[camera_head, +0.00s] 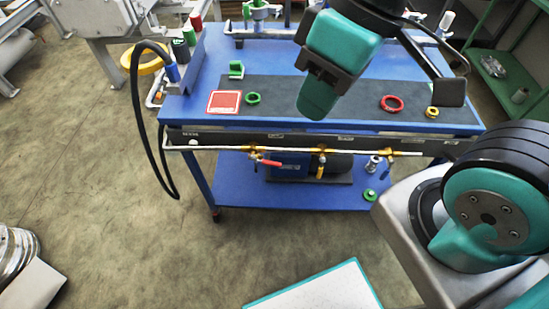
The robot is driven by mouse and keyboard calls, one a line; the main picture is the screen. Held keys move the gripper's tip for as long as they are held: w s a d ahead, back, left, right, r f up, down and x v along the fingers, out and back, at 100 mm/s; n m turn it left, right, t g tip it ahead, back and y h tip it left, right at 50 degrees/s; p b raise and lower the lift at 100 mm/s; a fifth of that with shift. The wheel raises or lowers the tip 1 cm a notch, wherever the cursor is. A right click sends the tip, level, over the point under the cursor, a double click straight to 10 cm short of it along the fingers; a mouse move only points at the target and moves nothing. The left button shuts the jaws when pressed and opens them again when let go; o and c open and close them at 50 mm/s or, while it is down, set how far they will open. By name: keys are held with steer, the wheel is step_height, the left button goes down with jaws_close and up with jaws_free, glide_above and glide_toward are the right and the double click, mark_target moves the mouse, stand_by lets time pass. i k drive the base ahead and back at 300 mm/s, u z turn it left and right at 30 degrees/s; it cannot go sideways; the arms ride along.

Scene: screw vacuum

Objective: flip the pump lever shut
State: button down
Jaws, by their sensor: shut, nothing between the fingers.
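Several small valve levers hang on the pipe along the front of the blue cart. A red lever (268,162) points sideways to the right, a yellow lever (320,171) hangs down, and a blue lever (386,172) slants near the right end. I cannot tell from this view which one is the pump lever. A blue and black pump-like unit (290,167) sits on the lower shelf behind them, partly hidden by the pipe. My gripper (316,98) is shut and empty above the dark mat, apart from the levers and higher than them.
The cart top (205,85) holds a red square (224,102), green parts (252,98), a red ring (391,103) and a yellow ring (432,112). A black hose (136,110) loops down at the left. The floor (110,200) at front left is mostly clear.

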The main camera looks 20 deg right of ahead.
mark_target(252, 157)
steer(key=u, duration=2.2)
steer(key=k, duration=0.4)
steer(key=z, duration=2.35)
